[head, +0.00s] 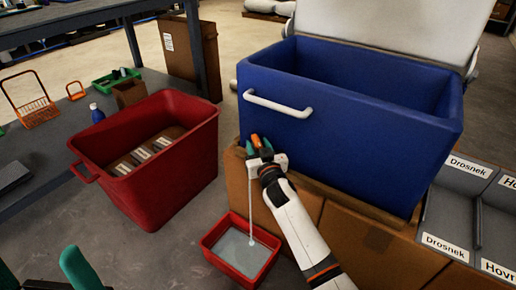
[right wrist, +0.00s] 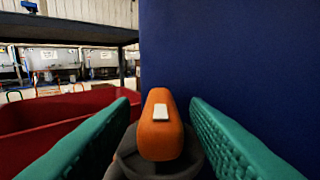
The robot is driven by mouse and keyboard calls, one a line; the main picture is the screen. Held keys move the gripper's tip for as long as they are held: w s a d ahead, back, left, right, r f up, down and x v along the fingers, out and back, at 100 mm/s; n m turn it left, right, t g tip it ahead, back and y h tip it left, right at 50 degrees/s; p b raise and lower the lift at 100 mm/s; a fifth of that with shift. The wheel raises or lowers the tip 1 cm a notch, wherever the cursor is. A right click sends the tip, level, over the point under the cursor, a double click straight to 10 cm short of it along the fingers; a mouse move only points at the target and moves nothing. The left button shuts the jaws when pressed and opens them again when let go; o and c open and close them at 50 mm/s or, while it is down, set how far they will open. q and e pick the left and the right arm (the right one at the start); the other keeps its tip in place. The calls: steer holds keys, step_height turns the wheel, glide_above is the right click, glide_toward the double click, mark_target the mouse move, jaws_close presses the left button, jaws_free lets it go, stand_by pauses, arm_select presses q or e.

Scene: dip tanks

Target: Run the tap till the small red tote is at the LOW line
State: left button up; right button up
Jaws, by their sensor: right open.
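The blue tank (head: 340,125) has a tap with an orange lever (head: 257,141) low on its near side. The lever stands between the teal fingers of my open right gripper (head: 262,147), with small gaps on both sides in the right wrist view (right wrist: 160,115). A thin pale stream (head: 251,205) falls from the tap into the small red tote (head: 212,243) on the floor. Pale water covers the tote's bottom; I cannot make out a LOW line. My left gripper (head: 36,260) is partly in view at the bottom left, its teal fingers apart and empty.
A large red tote (head: 165,185) with cardboard boxes inside stands left of the small tote. The tank rests on cardboard boxes (head: 365,240). Labelled grey bins (head: 455,205) are at the right. A shelf (head: 40,155) with baskets is at the left.

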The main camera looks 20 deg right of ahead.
steer(key=shift+w, duration=0.25)
jaws_close()
steer(key=shift+r, duration=0.1)
